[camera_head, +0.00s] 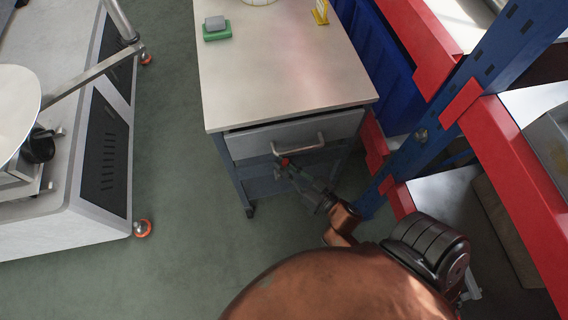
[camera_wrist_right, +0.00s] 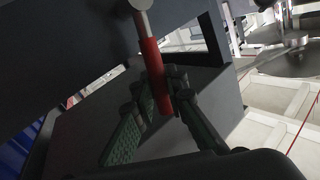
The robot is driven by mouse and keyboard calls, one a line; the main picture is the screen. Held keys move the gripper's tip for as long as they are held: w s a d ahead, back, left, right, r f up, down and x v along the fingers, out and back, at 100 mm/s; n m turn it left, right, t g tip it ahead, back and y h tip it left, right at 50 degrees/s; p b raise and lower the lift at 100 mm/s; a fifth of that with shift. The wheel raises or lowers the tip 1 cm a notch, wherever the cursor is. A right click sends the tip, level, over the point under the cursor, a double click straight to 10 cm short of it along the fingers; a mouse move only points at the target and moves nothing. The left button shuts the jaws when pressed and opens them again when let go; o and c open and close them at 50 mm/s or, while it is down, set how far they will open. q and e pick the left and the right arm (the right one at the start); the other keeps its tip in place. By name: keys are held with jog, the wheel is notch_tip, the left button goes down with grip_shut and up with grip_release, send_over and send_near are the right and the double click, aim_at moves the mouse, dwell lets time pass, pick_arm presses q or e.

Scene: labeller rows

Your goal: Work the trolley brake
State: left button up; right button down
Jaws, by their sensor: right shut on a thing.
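The trolley (camera_head: 282,65) is a cabinet with a pale top, a grey drawer front and a castor at its lower left. Its brake lever shows as a small red grip (camera_head: 285,161) just below the left end of the drawer handle. In the right wrist view the lever is a red sleeve (camera_wrist_right: 151,68) on a grey rod, hanging from under a dark panel. My right gripper (camera_head: 289,169) is shut on the red sleeve, with its green-padded fingers on both sides of it. The sleeve's lower end lies between the fingers. My left gripper is not in view.
A bent drawer handle (camera_head: 298,147) sits just above my right gripper. A blue and red rack (camera_head: 480,75) stands close on the right. A green-and-grey block (camera_head: 216,29) and a yellow item (camera_head: 321,12) rest on the trolley top. A white machine (camera_head: 75,190) stands left, past open floor.

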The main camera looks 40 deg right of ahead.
jog(key=shift+d, duration=0.1)
pick_arm(q)
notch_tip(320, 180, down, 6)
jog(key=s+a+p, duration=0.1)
jog(key=shift+p, duration=0.4)
pick_arm(e)
jog(key=d+m+t, duration=0.1)
jog(key=m, duration=0.1)
jog(key=s+d+f+m+t+h, duration=0.1)
jog(key=s+d+f+m+t, duration=0.1)
jog(key=m, duration=0.1)
jog(key=shift+m, duration=0.3)
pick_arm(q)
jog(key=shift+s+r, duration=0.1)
pick_arm(e)
jog(key=c, duration=1.9)
grip_release()
jog(key=shift+s, duration=0.1)
jog(key=v, duration=0.8)
jog(key=shift+c, duration=0.3)
